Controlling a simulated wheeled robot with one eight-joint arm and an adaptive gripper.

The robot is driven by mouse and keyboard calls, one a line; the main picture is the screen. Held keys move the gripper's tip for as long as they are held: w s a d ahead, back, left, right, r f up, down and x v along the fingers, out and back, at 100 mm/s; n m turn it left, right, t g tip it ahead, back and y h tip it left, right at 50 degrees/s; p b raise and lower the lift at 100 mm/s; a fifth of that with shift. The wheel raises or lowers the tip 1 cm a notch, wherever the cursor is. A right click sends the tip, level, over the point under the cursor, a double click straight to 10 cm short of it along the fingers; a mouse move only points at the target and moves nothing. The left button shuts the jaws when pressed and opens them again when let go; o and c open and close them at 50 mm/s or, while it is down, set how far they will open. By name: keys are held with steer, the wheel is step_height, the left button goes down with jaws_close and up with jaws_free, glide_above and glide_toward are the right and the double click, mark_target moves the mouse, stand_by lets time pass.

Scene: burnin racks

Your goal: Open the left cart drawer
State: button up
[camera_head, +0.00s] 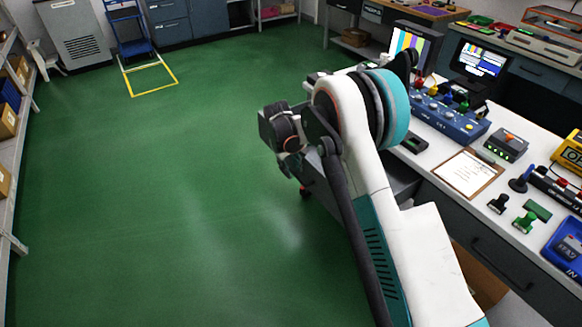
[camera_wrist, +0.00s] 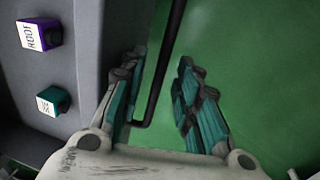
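In the wrist view a grey drawer (camera_wrist: 116,30) fills the left side and looks pulled out, with small cubes inside. Its dark bar handle (camera_wrist: 167,55) runs along the outside of its front. My gripper (camera_wrist: 157,68) is open, with one teal-and-black finger on each side of the handle. The left finger is between the handle and the drawer front. I cannot tell whether either finger touches the bar. In the head view a grey drawer part (camera_head: 400,181) shows under the bench beside my arm.
A purple cube (camera_wrist: 39,34) and a teal cube (camera_wrist: 53,101) lie in the drawer. The bench (camera_head: 432,152) on the right holds a clipboard (camera_head: 466,174), a blue control box (camera_head: 445,115) and stamps. Green floor (camera_head: 170,210) is clear on the left, beside a shelf (camera_head: 22,130).

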step_height(320, 180, up, 12)
steer(key=s+a, duration=0.1)
steer(key=shift+s+a+f, duration=0.15)
steer(key=shift+a, duration=0.25)
stand_by(0.4)
steer(key=s+d+r+m+t+y, duration=0.1)
steer(key=s+d+r+m, duration=0.1)
steer(key=s+d+r, duration=0.7)
steer(key=s+d+r+m+t+y, duration=0.1)
steer(key=s+d+r, duration=0.65)
steer(key=r, duration=0.45)
steer(key=s+d+f+m+t, duration=0.1)
steer(key=s+d, duration=0.3)
steer(key=s, duration=0.7)
steer(key=s+d+f+m+t, duration=0.2)
steer(key=s+d, duration=0.3)
steer(key=s, duration=0.5)
steer(key=shift+s+m+t, duration=0.35)
steer(key=shift+m+t, duration=0.15)
steer(key=shift+m, duration=0.1)
